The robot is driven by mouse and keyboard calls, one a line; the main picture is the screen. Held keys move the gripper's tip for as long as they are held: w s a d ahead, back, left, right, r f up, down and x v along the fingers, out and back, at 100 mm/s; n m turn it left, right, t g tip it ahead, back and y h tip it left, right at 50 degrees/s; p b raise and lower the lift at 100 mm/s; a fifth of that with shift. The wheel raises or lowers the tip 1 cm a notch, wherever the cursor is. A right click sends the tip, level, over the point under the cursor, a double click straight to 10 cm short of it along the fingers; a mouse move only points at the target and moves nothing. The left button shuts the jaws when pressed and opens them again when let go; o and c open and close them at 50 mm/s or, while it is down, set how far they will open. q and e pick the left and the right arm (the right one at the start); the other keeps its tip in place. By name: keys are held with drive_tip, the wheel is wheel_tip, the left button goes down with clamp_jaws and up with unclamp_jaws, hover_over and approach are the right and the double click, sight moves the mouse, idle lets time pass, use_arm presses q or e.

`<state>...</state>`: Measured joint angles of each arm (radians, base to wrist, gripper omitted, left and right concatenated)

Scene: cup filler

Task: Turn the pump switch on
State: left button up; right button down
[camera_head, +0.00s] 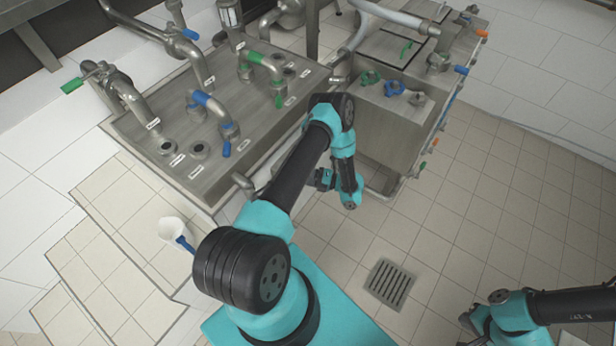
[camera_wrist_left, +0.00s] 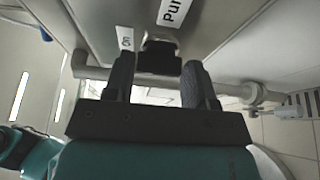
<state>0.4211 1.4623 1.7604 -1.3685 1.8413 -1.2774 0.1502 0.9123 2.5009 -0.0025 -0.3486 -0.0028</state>
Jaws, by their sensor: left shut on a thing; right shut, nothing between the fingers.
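The pump switch (camera_wrist_left: 160,52) is a dark block on the grey panel at the top of the left wrist view. An "On" label (camera_wrist_left: 125,38) is beside it and a partly cut-off "Pump" label (camera_wrist_left: 172,12) is above it. My left gripper (camera_wrist_left: 158,68) has one finger on each side of the switch and is shut on it. In the head view the switch is hidden, and the left arm reaches down beside the metal counter. My right gripper (camera_head: 474,322) is shut and empty over the floor at the lower right.
The steel counter (camera_head: 225,165) carries several pipes and coloured valve handles. A pipe (camera_wrist_left: 235,90) runs behind my left fingers. A white vessel with a blue handle (camera_head: 172,228) stands at the left on the tiled step. A drain grate (camera_head: 389,284) lies in the open floor.

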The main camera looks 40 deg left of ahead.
idle(0.3)
use_arm(q)
drive_tip(key=o, duration=0.9)
drive_tip(key=shift+o, duration=0.2)
drive_tip(key=v, duration=1.7)
drive_tip(key=shift+d, duration=0.25)
drive_tip(key=shift+f, duration=0.1)
